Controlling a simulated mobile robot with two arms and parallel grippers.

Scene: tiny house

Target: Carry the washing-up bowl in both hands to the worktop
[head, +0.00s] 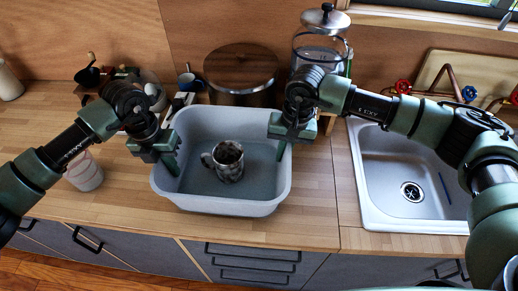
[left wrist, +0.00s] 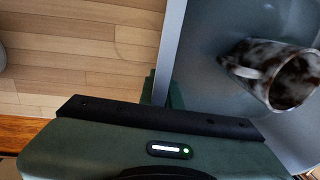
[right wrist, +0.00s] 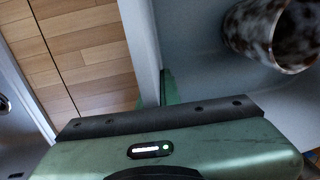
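The grey washing-up bowl (head: 225,207) is over the wooden worktop (head: 115,215), left of the sink, and looks level; whether its base touches the wood is hard to tell. A dark mottled mug (head: 228,162) stands inside it. My left gripper (head: 168,161) is on the bowl's left wall, one finger inside and one outside; the left wrist view shows the rim (left wrist: 168,50) between the fingers. My right gripper (head: 283,149) is shut the same way on the right wall, and the right wrist view shows that rim (right wrist: 146,50) between its fingers.
The worktop has bare room at the far left.

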